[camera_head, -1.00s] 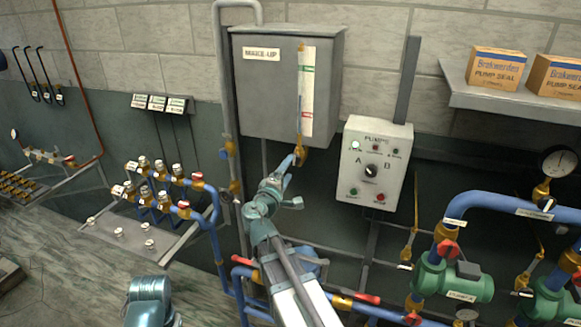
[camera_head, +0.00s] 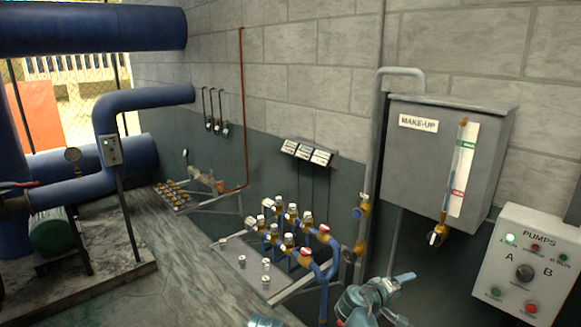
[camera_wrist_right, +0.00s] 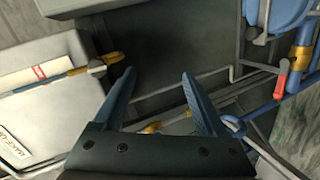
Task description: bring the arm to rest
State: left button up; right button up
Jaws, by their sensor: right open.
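My right gripper (camera_head: 402,280) is at the bottom of the head view, below and left of the small brass valve (camera_head: 437,236) under the make-up tank (camera_head: 408,165). In the right wrist view its two blue fingers (camera_wrist_right: 157,74) stand apart with nothing between them. The brass valve (camera_wrist_right: 112,58) also shows in the wrist view, left of the fingers and apart from them. Only a sliver of a teal part of mine shows at the bottom edge of the head view; my left gripper is out of view.
The pump control box (camera_head: 526,265) hangs on the wall at the right. A valve manifold (camera_head: 300,240) on a metal shelf stands left of my right arm. Blue pipes (camera_head: 150,97) and a green motor (camera_head: 52,230) are far left. The floor (camera_head: 185,265) between is clear.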

jog(key=s+a+f+g+y, duration=0.2)
jog(key=s+a+f, duration=0.3)
jog(key=a, duration=0.3)
jog(key=s+a+f+g+y+b, duration=0.1)
jog(key=s+a+f+g+y, duration=0.2)
jog(key=s+a+f, duration=0.3)
jog(key=s+a+f+g+y, duration=0.3)
jog(key=s+a+f+y, duration=0.2)
jog(key=s+a, duration=0.3)
jog(key=a, duration=0.4)
jog(key=shift+f+b, duration=0.25)
jog(key=shift+b, duration=0.15)
jog(key=shift+a, duration=0.1)
